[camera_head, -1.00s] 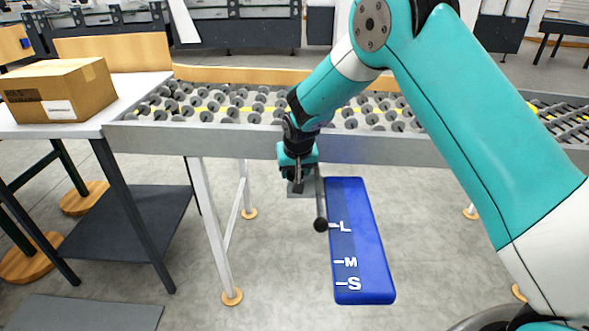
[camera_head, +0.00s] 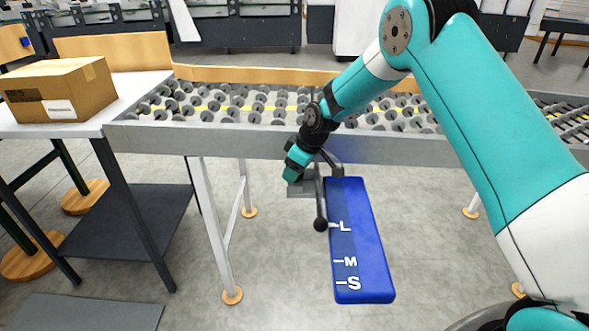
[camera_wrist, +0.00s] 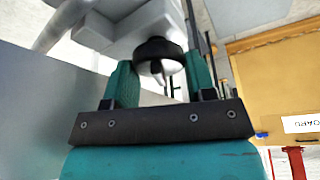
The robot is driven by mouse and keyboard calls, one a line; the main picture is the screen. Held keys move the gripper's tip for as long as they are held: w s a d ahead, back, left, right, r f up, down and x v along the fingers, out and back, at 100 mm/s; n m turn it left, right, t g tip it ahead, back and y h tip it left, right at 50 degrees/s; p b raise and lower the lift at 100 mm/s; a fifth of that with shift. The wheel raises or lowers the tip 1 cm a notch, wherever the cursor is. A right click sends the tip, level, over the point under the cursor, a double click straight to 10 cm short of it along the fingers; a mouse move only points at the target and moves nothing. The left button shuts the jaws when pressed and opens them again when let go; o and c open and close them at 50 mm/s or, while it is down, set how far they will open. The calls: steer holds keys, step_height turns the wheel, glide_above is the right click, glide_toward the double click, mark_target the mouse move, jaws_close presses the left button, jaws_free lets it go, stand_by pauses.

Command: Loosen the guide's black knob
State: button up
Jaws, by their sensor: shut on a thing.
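In the wrist view, the guide's black knob (camera_wrist: 160,52) is a dark round disc below a grey metal block (camera_wrist: 135,22). The two teal fingers of my gripper (camera_wrist: 160,75) are closed on either side of it and hold it. In the head view, my gripper (camera_head: 299,164) is at the grey guide bracket (camera_head: 301,188) under the conveyor's front rail, and the knob is hidden. A thin rod with a black ball end (camera_head: 320,224) hangs from the bracket. The ball is beside the L mark of the blue scale plate (camera_head: 365,240), which also bears M and S.
The roller conveyor's grey front rail (camera_head: 400,150) runs behind and above the gripper. A cardboard box (camera_head: 58,90) sits on the white table at left. A white conveyor leg (camera_head: 212,225) stands left of the guide. The floor around the blue plate is open.

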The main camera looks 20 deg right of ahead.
steer(key=shift+n+g+y, duration=0.4)
steer(key=shift+n+g, duration=0.2)
steer(key=shift+n, duration=1.5)
steer(key=o, duration=0.9)
steer(key=shift+c, duration=0.2)
steer(key=v, duration=1.7)
steer(key=shift+d+r, duration=0.15)
steer(key=shift+r, duration=0.05)
